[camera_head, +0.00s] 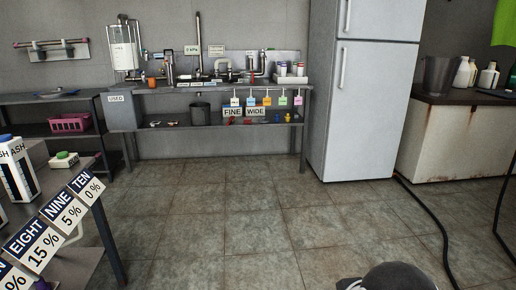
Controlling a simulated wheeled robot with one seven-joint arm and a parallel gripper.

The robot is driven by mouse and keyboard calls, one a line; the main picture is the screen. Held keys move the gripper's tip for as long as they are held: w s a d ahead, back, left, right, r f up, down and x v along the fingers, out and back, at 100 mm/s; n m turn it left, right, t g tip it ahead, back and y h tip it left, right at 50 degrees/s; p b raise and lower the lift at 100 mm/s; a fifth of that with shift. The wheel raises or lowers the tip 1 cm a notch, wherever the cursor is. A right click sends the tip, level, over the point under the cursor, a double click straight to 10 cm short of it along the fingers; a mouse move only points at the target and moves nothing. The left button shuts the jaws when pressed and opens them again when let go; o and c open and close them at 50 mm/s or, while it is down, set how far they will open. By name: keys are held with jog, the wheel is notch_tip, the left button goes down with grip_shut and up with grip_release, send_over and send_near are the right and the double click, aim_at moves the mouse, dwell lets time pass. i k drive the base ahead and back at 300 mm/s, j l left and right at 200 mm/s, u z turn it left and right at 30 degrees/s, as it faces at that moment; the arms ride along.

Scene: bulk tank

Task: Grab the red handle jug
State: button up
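I cannot make out a jug with a red handle for certain. A small red item (249,80) shows on the back bench, too small to tell what it is. My gripper is not in view. Only a dark rounded part, probably of my own body, shows at the bottom edge.
A metal bench (210,90) with pipework stands at the back wall, beside a tall fridge (358,100). A grey bucket (437,76) stands on the rusty counter (450,150). A labelled table (90,165) is at left. A black hose (428,212) crosses the right floor. The middle floor (230,220) is clear.

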aim_at(247, 74)
jog(key=i+z, duration=0.1)
jog(key=i, duration=2.15)
